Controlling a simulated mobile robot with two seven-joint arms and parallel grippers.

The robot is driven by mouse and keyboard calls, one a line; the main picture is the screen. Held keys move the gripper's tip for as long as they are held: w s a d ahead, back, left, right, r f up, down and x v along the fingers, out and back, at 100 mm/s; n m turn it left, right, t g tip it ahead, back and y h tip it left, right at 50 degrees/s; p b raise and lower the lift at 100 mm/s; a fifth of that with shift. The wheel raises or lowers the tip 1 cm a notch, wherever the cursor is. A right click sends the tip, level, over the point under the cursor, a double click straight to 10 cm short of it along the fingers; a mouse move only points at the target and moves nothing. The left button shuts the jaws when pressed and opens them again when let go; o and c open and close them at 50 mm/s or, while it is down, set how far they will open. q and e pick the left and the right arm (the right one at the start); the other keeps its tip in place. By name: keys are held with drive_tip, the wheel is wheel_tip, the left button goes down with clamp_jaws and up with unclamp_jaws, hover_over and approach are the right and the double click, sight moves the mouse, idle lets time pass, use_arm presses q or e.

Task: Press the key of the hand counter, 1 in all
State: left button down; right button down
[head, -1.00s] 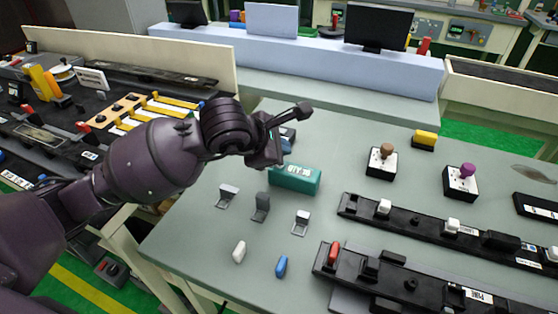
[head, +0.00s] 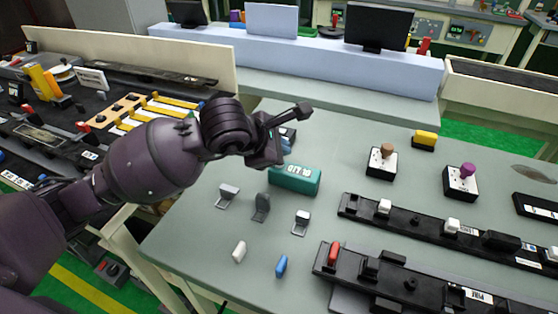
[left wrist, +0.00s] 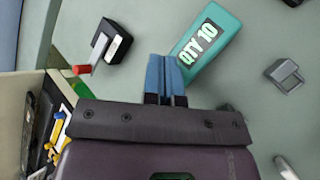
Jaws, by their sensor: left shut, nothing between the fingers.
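A small black box with a white label and a red key (left wrist: 108,44), which looks like the hand counter, lies left of my fingers in the left wrist view. In the head view the box (head: 289,132) is partly hidden behind my left gripper (head: 286,147); its red key does not show there. My left gripper's blue fingers (left wrist: 166,78) are shut together and empty. They are apart from the box in the picture and beside the teal QTY 10 block (head: 295,180). My right gripper is not in view.
Grey clips (head: 228,195) and white (head: 239,251) and blue (head: 281,266) pieces lie on the grey table (head: 190,240). Black rails (head: 420,285) and two knobbed boxes (head: 381,163) stand at the right. A raised light-blue ledge (head: 300,65) runs along the back.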

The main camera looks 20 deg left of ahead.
use_arm(q)
drive_tip(key=shift+f, duration=0.1)
drive_tip(key=shift+f, duration=0.35)
drive_tip(key=shift+f, duration=0.35)
idle(0.6)
drive_tip(key=shift+f+b, duration=0.1)
drive_tip(key=shift+b, duration=0.2)
idle(0.4)
drive_tip(key=shift+r+p, duration=0.5)
drive_tip(key=shift+r, duration=0.4)
drive_tip(key=shift+r, duration=0.1)
